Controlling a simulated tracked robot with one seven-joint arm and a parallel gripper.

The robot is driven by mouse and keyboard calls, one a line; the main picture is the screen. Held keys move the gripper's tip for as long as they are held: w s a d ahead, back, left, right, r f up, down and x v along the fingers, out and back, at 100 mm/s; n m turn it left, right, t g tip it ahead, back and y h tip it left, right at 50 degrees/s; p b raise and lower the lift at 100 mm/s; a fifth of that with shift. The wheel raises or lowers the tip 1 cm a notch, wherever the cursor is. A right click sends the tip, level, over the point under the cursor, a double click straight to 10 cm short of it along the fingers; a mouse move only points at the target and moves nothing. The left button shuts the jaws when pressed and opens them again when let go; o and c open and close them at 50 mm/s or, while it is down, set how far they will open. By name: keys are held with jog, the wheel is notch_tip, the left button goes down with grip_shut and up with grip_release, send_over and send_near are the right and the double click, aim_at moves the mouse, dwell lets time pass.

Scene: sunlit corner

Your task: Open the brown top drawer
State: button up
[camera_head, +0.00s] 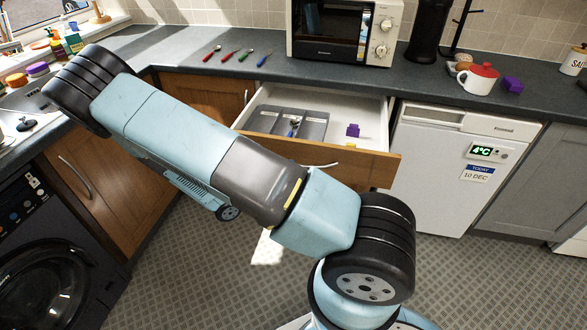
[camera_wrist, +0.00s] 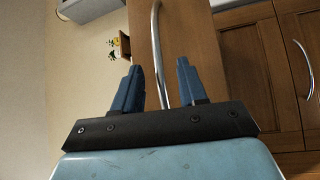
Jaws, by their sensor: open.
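The brown top drawer (camera_head: 375,165) stands pulled out from under the worktop, with its white inside showing. A curved silver handle is on its front; its right end (camera_head: 322,165) shows beside my arm in the head view. In the wrist view the handle (camera_wrist: 156,40) runs down between the two blue fingers of my gripper (camera_wrist: 158,84). The fingers are apart, one on each side of the bar, with gaps; whether either touches it I cannot tell. The brown drawer front (camera_wrist: 185,40) lies beyond them. In the head view my arm hides the gripper and part of the drawer front.
The drawer holds a grey cutlery tray (camera_head: 312,128), a purple block (camera_head: 352,130) and a small yellow thing (camera_head: 350,146). A white dishwasher (camera_head: 435,175) stands at its right, a dark washing machine (camera_head: 45,250) at far left. Tiled floor (camera_head: 480,285) is clear at right.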

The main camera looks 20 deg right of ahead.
jog(key=s+a+f, duration=0.1)
jog(key=a, duration=1)
jog(key=shift+f, duration=0.35)
jog(key=shift+r, duration=0.1)
jog(key=s+d+r+m+g+y, duration=0.1)
jog(key=s+d+r+g+y, duration=0.15)
jog(key=r+y, duration=0.6)
jog(key=s+d+r+m+g+y, duration=0.1)
jog(key=s+d+r+g+y, duration=0.3)
jog(key=r, duration=0.8)
jog(key=s+d+r+n+t+y, duration=0.1)
jog(key=s+r+t+y, duration=0.2)
jog(key=r, duration=0.6)
jog(key=s+r+n+t+y, duration=0.1)
jog(key=s+r+t+y, duration=0.3)
jog(key=r, duration=0.5)
jog(key=shift+s+d+r+t, duration=0.15)
jog(key=shift+s+d+t, duration=0.2)
jog(key=shift+s+t, duration=1.1)
jog(key=shift+w, duration=0.15)
